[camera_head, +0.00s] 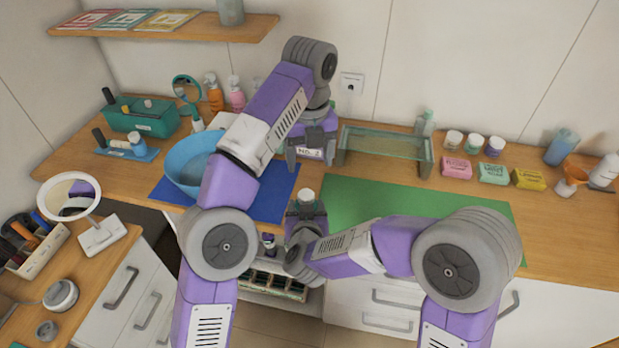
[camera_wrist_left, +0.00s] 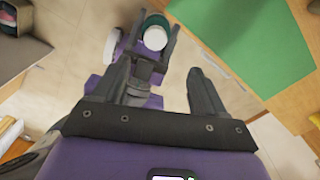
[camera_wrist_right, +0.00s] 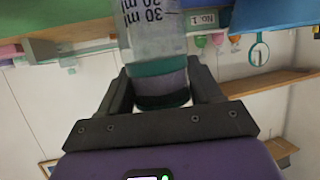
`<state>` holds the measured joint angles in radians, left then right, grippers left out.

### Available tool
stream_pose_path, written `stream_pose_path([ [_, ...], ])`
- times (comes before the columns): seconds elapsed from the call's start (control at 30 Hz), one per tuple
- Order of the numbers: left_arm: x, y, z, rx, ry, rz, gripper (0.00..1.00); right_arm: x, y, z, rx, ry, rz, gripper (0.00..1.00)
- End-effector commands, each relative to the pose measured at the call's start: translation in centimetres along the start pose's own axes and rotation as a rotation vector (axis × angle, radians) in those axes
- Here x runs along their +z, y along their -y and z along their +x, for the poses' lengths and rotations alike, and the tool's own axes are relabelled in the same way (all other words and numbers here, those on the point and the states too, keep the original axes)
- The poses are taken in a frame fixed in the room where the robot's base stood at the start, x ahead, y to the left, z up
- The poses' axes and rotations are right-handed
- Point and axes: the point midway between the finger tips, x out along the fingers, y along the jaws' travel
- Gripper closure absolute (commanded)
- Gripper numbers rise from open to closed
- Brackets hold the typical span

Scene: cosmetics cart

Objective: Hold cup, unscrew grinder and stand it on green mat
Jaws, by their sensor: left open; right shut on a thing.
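My right gripper (camera_wrist_right: 160,100) is shut around a cup (camera_wrist_right: 155,45) with a clear wall, ml marks and a teal band. Fingers press on both sides of its banded part. In the head view a white round top (camera_head: 306,195) shows above my right gripper; it shows in the left wrist view too (camera_wrist_left: 155,38). I cannot tell where grinder and cup join. My left gripper (camera_head: 311,158) is open and empty, pointing down, above and behind the held thing, apart from it. The green mat (camera_head: 430,203) lies right of the held thing and looks bare.
A blue basin (camera_head: 185,160) stands on a blue mat (camera_head: 262,195) at the left. A glass-topped stand (camera_head: 385,142) is behind the green mat. Soap boxes (camera_head: 493,172) and jars stand at the right. An open drawer (camera_head: 270,285) lies below.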

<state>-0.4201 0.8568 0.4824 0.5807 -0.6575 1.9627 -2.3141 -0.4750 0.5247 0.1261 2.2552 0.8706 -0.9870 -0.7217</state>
Motion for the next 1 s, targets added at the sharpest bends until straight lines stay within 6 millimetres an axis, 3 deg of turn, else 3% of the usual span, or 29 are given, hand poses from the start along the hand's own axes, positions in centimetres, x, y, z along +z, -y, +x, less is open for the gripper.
stream_pose_path([
  [0.27,-0.1,-0.1,2.3,0.0,-0.001,-0.002,0.29,-0.1,0.0,0.0,0.0,-0.002,0.0,1.0],
  [0.8,-0.1,-0.1,10.1,0.001,-0.002,-0.003,0.29,-0.1,0.0,0.0,0.0,-0.002,0.001,1.0],
  [1.0,0.0,-0.1,11.3,-0.002,0.0,-0.003,0.29,-0.1,0.0,0.0,0.0,-0.002,0.001,1.0],
])
